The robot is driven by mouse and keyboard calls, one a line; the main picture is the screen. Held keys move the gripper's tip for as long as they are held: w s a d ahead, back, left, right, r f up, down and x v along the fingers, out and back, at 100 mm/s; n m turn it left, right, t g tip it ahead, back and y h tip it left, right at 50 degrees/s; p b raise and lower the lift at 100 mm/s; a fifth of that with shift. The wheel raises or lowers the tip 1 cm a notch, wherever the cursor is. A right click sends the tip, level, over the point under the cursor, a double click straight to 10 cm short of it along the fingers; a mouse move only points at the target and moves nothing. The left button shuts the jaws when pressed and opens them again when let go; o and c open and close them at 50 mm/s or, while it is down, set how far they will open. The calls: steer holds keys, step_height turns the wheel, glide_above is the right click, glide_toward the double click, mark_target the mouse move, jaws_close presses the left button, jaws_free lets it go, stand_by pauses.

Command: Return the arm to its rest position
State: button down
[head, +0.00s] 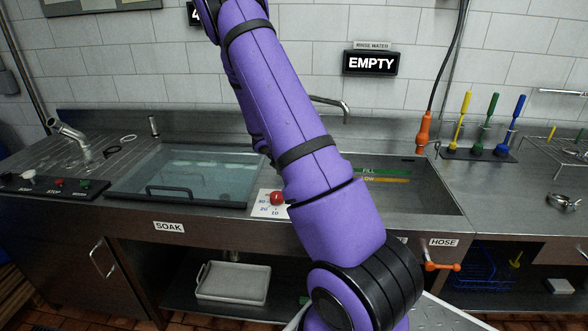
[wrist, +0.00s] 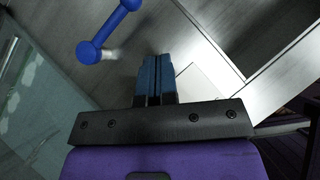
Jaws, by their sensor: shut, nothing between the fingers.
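My purple arm (head: 285,125) rises from the bottom centre of the head view to the top edge, and part of it folds back down behind. My gripper is hidden in the head view. In the wrist view my gripper (wrist: 156,62) shows its blue fingers pressed together, with nothing held. The fingers point toward a grey metal surface. A blue bar with a rounded end (wrist: 90,52) lies beyond the fingertips to the upper left, apart from them.
The soak basin has a clear lid (head: 190,172). A red knob (head: 277,198) sits on a white dial plate at the front edge. The open rinse basin (head: 430,190) is to the right, beside an orange hose handle (head: 423,132) and coloured brushes (head: 487,122). An EMPTY sign (head: 371,63) hangs behind.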

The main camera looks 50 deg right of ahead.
steer(key=shift+s+a+r, duration=0.35)
steer(key=shift+a+r, duration=0.15)
steer(key=shift+r, duration=0.25)
steer(key=shift+s+a+r, duration=0.35)
steer(key=shift+a+r, duration=0.15)
steer(key=shift+r, duration=0.25)
steer(key=shift+s+a+r, duration=0.35)
steer(key=shift+a+r, duration=0.15)
steer(key=shift+r, duration=0.25)
steer(key=s+a+r+m+t+y, duration=0.1)
steer(key=s+a+r+m+y, duration=0.15)
steer(key=a+r+m, duration=0.5)
steer(key=s+a+r+m+t+y, duration=0.1)
steer(key=s+a+r+m+t, duration=0.2)
steer(key=a+r, duration=0.8)
steer(key=s+a+r+m+y, duration=0.2)
steer(key=s+a+r+m, duration=0.1)
steer(key=s+a, duration=0.5)
steer(key=s+a+r+m+t+y, duration=0.1)
steer(key=s+a+r+m, duration=0.3)
steer(key=s+a, duration=0.4)
steer(key=shift+s+r+t+y, duration=0.3)
steer(key=shift+s+r+y, duration=0.35)
steer(key=shift+s+r, duration=0.15)
